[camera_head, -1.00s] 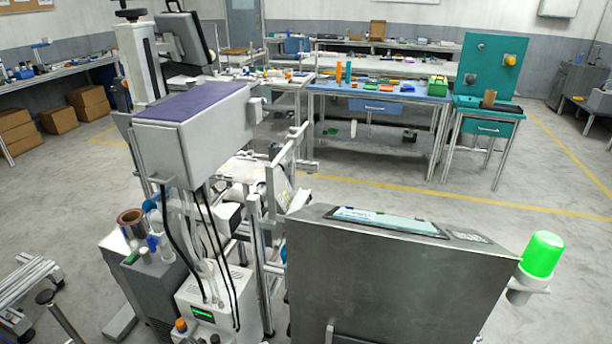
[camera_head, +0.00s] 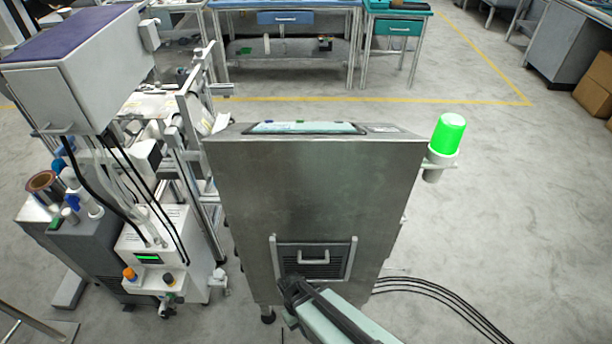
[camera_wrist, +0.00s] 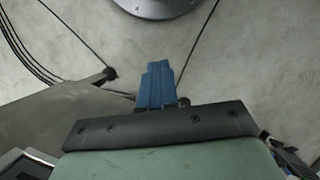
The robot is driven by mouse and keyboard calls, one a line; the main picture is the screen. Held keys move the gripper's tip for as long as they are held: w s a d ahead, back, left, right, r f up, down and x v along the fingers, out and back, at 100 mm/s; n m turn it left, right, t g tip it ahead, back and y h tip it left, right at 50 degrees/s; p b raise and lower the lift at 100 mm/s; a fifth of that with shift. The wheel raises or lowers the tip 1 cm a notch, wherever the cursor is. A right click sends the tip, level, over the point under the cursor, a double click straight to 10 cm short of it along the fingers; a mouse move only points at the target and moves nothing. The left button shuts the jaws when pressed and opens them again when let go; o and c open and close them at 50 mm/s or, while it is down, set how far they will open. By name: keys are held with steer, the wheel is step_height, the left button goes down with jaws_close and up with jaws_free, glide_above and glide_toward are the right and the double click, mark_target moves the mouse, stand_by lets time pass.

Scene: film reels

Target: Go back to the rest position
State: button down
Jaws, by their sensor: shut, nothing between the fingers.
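My gripper (camera_wrist: 158,85) shows in the wrist view as blue fingers held together beyond a black mounting plate. The fingers are shut with nothing between them, and bare grey floor lies behind them. In the head view my pale green and black arm reaches in from the bottom edge, in front of the metal cabinet. The fingers cannot be made out there. No object is in contact with my gripper in the wrist view.
A steel cabinet (camera_head: 310,190) with a green lamp (camera_head: 447,134) stands close ahead. A white machine (camera_head: 160,250) and a brown roll (camera_head: 44,182) are at left. Black cables (camera_head: 440,292) lie on the floor at right. A blue-drawer workbench (camera_head: 284,17) stands behind. Open floor (camera_head: 520,200) lies right.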

steer(key=s+d+f+m+g+y, duration=0.1)
steer(key=s+d+f+m, duration=0.1)
steer(key=d, duration=0.6)
steer(key=s+d+f+m+g+y, duration=0.1)
steer(key=s+d+f+m+g, duration=0.1)
steer(key=s+d, duration=0.4)
steer(key=shift+d+f+m, duration=0.55)
steer(key=shift+d+m, duration=0.65)
steer(key=shift+d, duration=0.6)
steer(key=shift+s, duration=0.1)
